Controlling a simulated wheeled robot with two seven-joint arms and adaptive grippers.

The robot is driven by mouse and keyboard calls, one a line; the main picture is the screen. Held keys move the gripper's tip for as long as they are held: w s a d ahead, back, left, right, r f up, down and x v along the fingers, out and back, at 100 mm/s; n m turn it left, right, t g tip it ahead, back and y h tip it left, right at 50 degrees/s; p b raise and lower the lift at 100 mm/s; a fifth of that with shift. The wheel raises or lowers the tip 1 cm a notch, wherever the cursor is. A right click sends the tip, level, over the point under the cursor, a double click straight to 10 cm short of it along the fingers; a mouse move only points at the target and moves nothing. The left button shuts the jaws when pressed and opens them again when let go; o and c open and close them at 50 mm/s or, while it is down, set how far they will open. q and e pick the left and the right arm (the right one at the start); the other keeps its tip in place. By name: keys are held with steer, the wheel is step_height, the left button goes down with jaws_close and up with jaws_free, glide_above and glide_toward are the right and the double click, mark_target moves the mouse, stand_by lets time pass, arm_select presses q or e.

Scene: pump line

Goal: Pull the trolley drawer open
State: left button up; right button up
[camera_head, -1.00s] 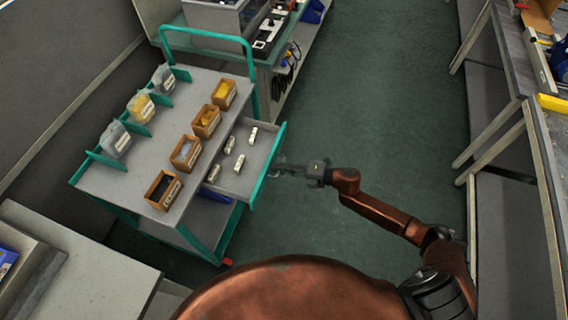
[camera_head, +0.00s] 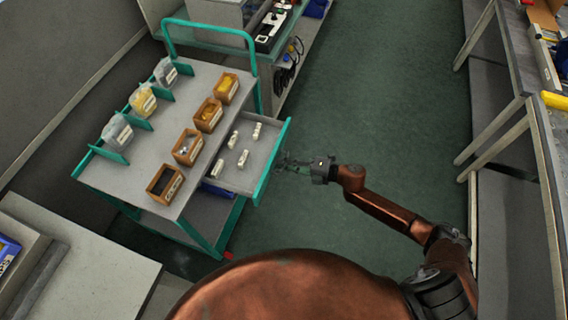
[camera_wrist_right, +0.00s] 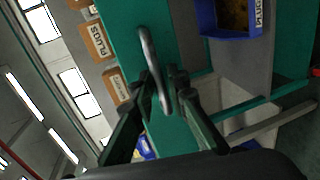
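The trolley (camera_head: 145,176) stands left of centre in the head view. Its drawer (camera_head: 262,151) is out well past the right side of the trolley top, with several small white pieces inside. My right gripper (camera_head: 284,162) is at the outer face of the drawer front. In the right wrist view the grey drawer handle (camera_wrist_right: 149,50) passes between the two fingertips (camera_wrist_right: 164,80), against the green drawer front (camera_wrist_right: 124,27). The fingers look slightly apart, with a narrow gap beside the handle. My left gripper is not in view.
Open brown boxes (camera_head: 187,147) and clear bins (camera_head: 117,132) stand on the trolley top. A workbench (camera_head: 520,60) runs along the right, and a grey table (camera_head: 85,260) is at lower left. The green floor (camera_head: 385,100) between is clear.

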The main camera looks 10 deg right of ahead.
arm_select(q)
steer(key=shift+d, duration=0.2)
arm_select(e)
steer(key=v, duration=1.1)
steer(key=shift+s+d, duration=0.2)
steer(key=shift+d, duration=0.05)
